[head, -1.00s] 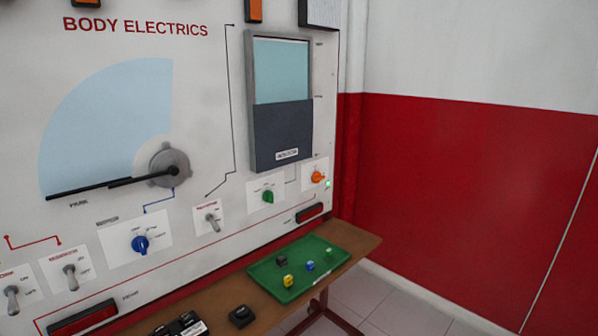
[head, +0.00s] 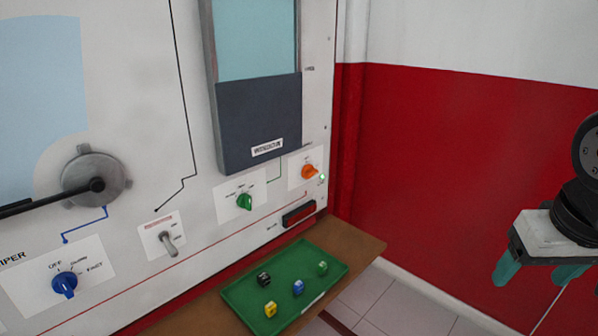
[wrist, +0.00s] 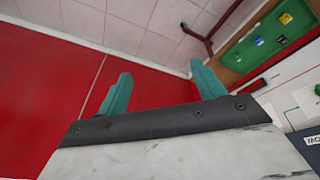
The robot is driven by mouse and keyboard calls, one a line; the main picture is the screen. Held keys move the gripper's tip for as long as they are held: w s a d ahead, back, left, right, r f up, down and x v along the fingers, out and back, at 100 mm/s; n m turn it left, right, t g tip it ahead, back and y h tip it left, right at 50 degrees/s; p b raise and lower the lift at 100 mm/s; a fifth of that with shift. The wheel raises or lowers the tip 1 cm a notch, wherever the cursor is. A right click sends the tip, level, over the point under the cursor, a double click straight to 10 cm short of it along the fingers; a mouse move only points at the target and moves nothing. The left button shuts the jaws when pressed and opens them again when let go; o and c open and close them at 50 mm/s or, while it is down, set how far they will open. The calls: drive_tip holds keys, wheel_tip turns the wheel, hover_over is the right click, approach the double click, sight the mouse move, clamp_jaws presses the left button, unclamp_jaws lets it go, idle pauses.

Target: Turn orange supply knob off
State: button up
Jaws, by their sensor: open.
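My gripper (head: 541,275) is at the right of the head view, well apart from the knob and in front of the red wall. In the wrist view my gripper (wrist: 161,92) shows two teal fingers spread apart with nothing between them. The orange knob is not clearly seen in the wrist view.
A green knob (head: 244,202), a toggle switch (head: 168,243) and a blue knob (head: 64,284) are on the panel to the left. A green tray (head: 236,296) with several small cubes lies on the wooden shelf (head: 361,253) below. The space before the red wall (head: 450,170) is free.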

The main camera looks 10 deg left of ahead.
drive_tip(key=w+a+n+t+y, duration=0.1)
drive_tip(key=w+a+t, duration=0.2)
drive_tip(key=w, duration=0.9)
drive_tip(key=w+a+n+t, duration=0.2)
drive_tip(key=w, duration=0.9)
drive_tip(key=w+a+n+t+y, duration=0.1)
drive_tip(key=w+a+t, duration=0.2)
drive_tip(key=w, duration=0.9)
drive_tip(key=n+y, duration=0.6)
drive_tip(key=y, duration=0.7)
approach(314, 173)
drive_tip(key=x, duration=0.9)
drive_tip(key=shift+w+a, duration=0.1)
drive_tip(key=shift+a, duration=0.15)
drive_tip(key=c, duration=1)
